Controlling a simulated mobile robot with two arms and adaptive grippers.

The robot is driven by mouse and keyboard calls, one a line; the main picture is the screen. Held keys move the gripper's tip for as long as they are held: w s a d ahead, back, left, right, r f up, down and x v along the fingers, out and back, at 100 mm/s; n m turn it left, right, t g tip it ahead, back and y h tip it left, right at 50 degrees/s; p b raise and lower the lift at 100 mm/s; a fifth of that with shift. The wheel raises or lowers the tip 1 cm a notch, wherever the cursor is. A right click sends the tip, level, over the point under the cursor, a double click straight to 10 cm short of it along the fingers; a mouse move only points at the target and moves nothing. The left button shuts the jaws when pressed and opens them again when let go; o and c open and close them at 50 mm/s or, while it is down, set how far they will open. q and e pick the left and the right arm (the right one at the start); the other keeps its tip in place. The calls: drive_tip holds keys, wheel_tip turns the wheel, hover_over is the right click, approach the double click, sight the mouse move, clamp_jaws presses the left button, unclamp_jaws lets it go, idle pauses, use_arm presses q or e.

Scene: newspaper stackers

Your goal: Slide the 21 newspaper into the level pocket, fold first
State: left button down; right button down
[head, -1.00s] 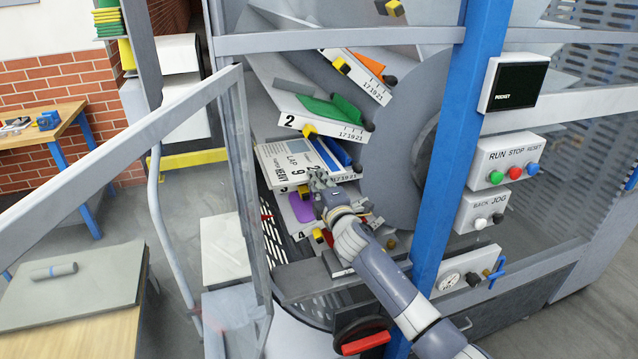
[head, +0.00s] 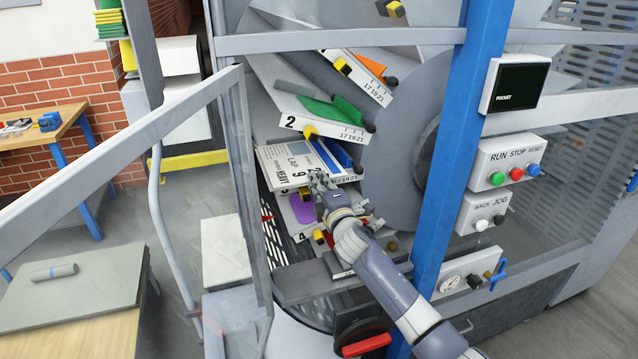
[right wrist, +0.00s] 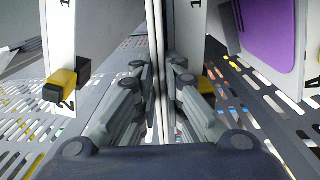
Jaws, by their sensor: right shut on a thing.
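The newspaper (head: 290,163) is a flat white sheet pack with dark print. It lies nearly level at the mouth of the middle pocket (head: 347,178), whose white front edge carries number marks. My right gripper (head: 318,182) is shut on the newspaper's near edge. In the right wrist view the gripper (right wrist: 158,75) pinches the thin pale paper (right wrist: 158,30), seen edge-on between the fingers. How far the paper reaches into the pocket cannot be told. My left gripper is not in view.
Tilted pocket 2 with a green piece (head: 335,110) is just above. A purple piece (head: 302,207) lies in the pocket below. A blue post (head: 455,150) stands right of my arm, and a clear guard door (head: 245,190) stands to the left.

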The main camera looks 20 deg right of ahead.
drive_tip(key=shift+d, duration=0.75)
idle(0.7)
drive_tip(key=c, duration=1.6)
unclamp_jaws()
drive_tip(key=shift+f, duration=0.1)
drive_tip(key=s+p, duration=0.3)
drive_tip(key=s, duration=0.4)
drive_tip(key=shift+d, duration=0.15)
drive_tip(key=shift+s, duration=0.1)
